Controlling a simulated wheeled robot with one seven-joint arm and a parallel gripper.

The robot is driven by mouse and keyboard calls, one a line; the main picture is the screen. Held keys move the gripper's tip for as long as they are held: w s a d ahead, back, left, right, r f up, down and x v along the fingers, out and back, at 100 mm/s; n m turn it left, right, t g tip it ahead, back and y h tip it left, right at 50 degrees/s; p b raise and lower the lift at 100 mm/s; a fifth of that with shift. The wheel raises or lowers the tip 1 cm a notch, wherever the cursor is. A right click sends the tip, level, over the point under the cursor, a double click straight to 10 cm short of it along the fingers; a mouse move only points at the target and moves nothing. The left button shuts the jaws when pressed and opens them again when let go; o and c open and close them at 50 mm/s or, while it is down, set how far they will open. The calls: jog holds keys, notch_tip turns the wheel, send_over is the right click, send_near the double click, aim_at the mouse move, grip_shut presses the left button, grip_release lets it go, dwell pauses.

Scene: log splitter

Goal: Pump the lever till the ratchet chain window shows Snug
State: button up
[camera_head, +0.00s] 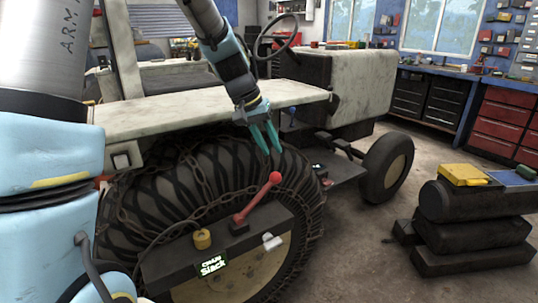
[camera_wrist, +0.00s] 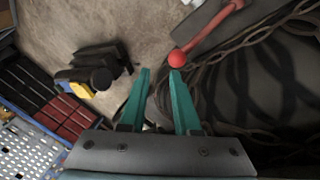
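The red lever (camera_head: 257,198) rises from a dark bar across the tractor's rear wheel, tilted up to the right, with a round red knob at its end. In the wrist view the lever's knob (camera_wrist: 178,58) is just beyond the tip of one finger; I cannot tell whether they touch. The window (camera_head: 212,264) on the bar reads "Chain: Slack". My gripper (camera_head: 267,139) points down above the knob, its two teal fingers apart and nothing between them. In the wrist view the gripper (camera_wrist: 160,75) is also open and empty.
The chained rear tyre (camera_head: 150,205) lies behind the bar. A yellow knob (camera_head: 202,239) and a pale tab (camera_head: 272,242) are on the bar. The tractor's fender (camera_head: 200,112) is near my arm. A dark log splitter-like stack (camera_head: 470,225) stands right, with open floor between.

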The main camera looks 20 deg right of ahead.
jog(key=a+r+n+t+p, duration=0.1)
jog(key=n, duration=0.2)
jog(key=s+a+r+n+t+p, duration=0.1)
jog(key=n, duration=0.2)
jog(key=s+a+r+n+t+p, duration=0.1)
jog(key=r+n+p, duration=0.1)
jog(key=n, duration=0.1)
jog(key=shift+s+a+r, duration=0.1)
jog(key=shift+s+a, duration=0.15)
grip_shut()
jog(key=n+b, duration=0.1)
jog(key=b, duration=0.4)
send_near(274, 174)
jog(key=x, duration=0.7)
jog(key=shift+s, duration=0.1)
